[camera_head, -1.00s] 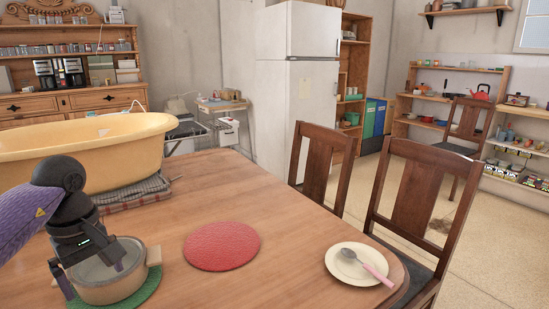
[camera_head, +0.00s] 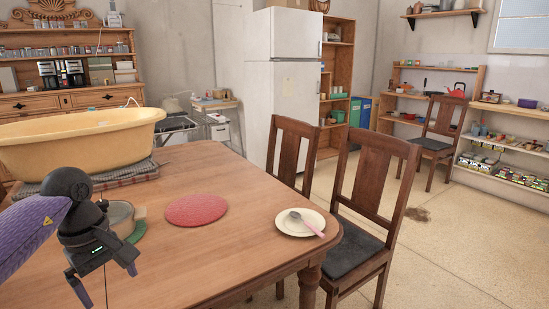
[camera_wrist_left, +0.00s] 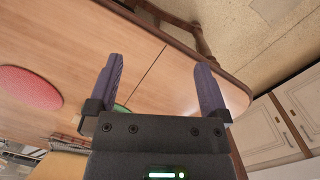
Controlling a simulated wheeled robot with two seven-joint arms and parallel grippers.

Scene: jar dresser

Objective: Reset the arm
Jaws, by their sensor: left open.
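My left gripper (camera_head: 106,284) is open and empty over the front left of the wooden table. Its two fingers are apart in the left wrist view (camera_wrist_left: 159,72), with only the tabletop behind them. A lidded pot (camera_head: 121,213) stands behind it on a green round mat (camera_head: 139,233), partly hidden by my arm. In the head view the fingers are clear of the pot. My right gripper does not show.
A red round mat (camera_head: 196,210) and a plate (camera_head: 286,225) with a pink-handled spoon (camera_head: 307,223) lie on the table (camera_head: 200,262). A yellow tub (camera_head: 75,143) stands at the back left on folded cloth. Chairs (camera_head: 370,190) line the right side.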

